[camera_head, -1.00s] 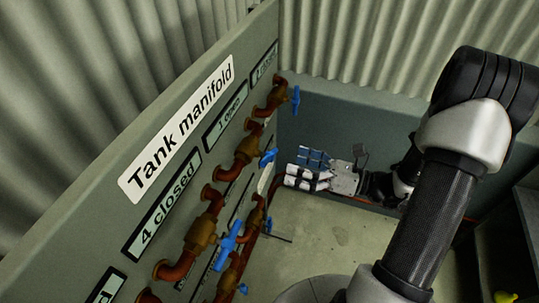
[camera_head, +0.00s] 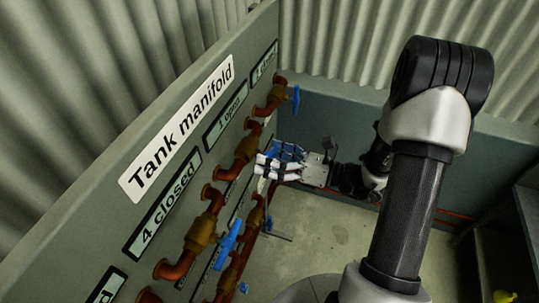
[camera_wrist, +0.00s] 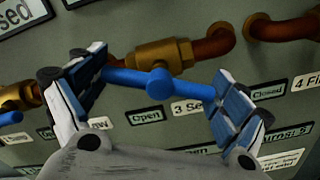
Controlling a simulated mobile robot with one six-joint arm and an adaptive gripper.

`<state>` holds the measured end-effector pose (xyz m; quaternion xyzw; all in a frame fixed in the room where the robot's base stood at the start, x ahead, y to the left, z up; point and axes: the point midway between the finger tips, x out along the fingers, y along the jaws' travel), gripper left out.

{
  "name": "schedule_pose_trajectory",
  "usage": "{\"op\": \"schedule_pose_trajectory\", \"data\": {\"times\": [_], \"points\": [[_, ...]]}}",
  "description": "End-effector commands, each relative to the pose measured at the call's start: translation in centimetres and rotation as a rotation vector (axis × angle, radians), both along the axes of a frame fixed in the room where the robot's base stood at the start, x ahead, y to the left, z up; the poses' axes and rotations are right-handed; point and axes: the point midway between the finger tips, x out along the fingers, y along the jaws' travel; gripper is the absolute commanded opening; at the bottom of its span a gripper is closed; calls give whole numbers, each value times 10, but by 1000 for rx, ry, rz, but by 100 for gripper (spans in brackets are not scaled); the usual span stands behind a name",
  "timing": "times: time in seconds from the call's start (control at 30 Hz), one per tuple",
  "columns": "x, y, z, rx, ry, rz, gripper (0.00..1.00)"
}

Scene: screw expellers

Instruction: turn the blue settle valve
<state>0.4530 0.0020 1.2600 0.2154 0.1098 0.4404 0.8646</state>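The blue settle valve (camera_wrist: 160,84) is a lever handle on a brass body; a partly hidden label beginning "3 Se" (camera_wrist: 188,106) sits beside it. In the wrist view the handle lies nearly level, spanning the space between the two fingers of my gripper (camera_wrist: 159,72). The fingers are spread apart, one at each end of the handle; I cannot tell whether they touch it. In the head view my gripper (camera_head: 264,166) is at the manifold panel, and its fingers cover most of this handle.
The "Tank manifold" panel (camera_head: 180,130) carries several brass valves on rusty pipes. One blue handle (camera_head: 295,99) is beyond my gripper and another (camera_head: 229,241) is nearer the camera. A dark green wall (camera_head: 345,125) stands behind. Open floor (camera_head: 330,230) lies right of the panel.

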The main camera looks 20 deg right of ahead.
Motion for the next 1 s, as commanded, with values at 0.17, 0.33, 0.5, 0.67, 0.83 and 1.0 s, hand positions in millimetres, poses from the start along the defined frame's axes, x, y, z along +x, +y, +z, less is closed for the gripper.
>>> {"op": "schedule_pose_trajectory", "data": {"times": [0.17, 0.33, 0.5, 0.67, 0.83, 1.0], "points": [[0, 0, 0, 0, 0, 0, 73], [0, 0, 0, -1, -2, 1, 67], [0, 0, 0, -19, -27, 1, 67], [0, 0, -1, -64, -88, 1, 67], [0, 0, -2, -131, -183, 0, 67], [0, 0, -1, -198, -274, 0, 67]]}}
